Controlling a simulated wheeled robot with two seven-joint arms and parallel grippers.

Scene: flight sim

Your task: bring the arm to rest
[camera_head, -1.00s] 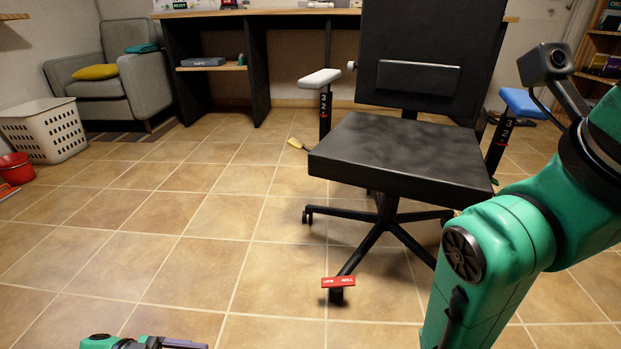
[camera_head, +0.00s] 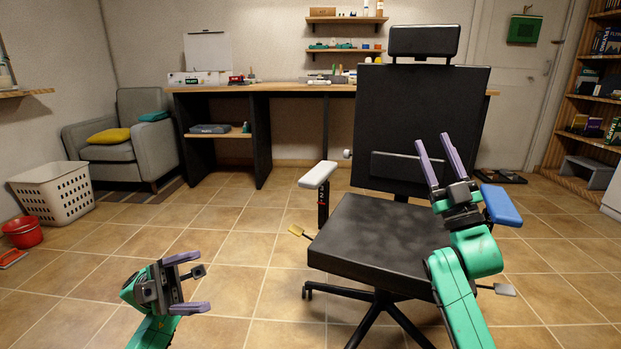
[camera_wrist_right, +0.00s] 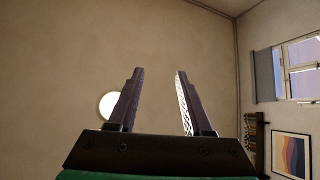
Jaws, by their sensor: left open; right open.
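My right gripper (camera_head: 436,161) is raised in front of the black chair (camera_head: 372,238), its two purple-grey fingers pointing up, apart and empty. The chair stands upright with a white left armrest (camera_head: 318,175) and a blue right armrest (camera_head: 500,205). My right arm hides part of the seat's right side.
A long desk (camera_head: 290,88) stands behind the chair. A grey armchair (camera_head: 135,150), white basket (camera_head: 52,192) and red bucket (camera_head: 23,232) are at the left. A bookshelf (camera_head: 590,100) is at the right. The tiled floor between my left gripper and the desk is open.

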